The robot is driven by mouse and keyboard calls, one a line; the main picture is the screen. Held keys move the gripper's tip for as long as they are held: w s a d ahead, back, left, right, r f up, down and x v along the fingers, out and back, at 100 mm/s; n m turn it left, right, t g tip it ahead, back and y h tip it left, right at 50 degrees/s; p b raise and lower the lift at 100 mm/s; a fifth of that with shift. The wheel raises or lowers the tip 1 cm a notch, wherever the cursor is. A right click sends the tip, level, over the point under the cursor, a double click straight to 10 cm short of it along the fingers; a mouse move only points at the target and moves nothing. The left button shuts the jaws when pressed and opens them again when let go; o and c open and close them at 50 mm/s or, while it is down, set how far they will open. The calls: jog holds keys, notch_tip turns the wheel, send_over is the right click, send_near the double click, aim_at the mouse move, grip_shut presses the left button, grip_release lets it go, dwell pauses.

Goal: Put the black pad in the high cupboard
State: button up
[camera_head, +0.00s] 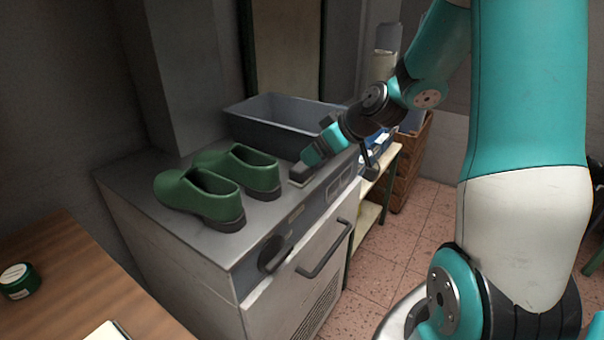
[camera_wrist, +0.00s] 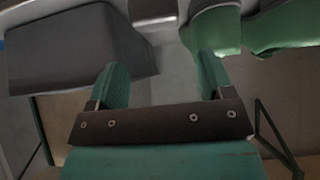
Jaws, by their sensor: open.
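A small dark block, apparently the black pad (camera_head: 299,172), lies on the grey metal cabinet top near its right edge. In the wrist view, what looks like the same pad (camera_wrist: 152,9) is at the top edge, partly cut off, beyond the fingertips. My gripper (camera_head: 311,157) is just above and beside the pad in the head view. In the wrist view my gripper (camera_wrist: 160,72) has its two green fingers spread, with nothing between them. I cannot make out a high cupboard for certain in either view.
Two green shoes (camera_head: 211,192) stand left of the pad on the cabinet top (camera_head: 165,222). A grey bin (camera_head: 270,138) stands behind it. A wooden table (camera_head: 75,285) with a green jar (camera_head: 18,283) is at the lower left. Tiled floor (camera_head: 405,235) is open at the right.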

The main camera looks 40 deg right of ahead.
aim_at(299, 165)
jog(key=p+x, duration=0.1)
jog(key=x, duration=0.7)
jog(key=shift+w+d+f, duration=0.1)
jog(key=shift+w+f, duration=0.05)
jog(key=shift+f, duration=0.25)
jog(key=c, duration=0.8)
jog(key=shift+r, duration=0.1)
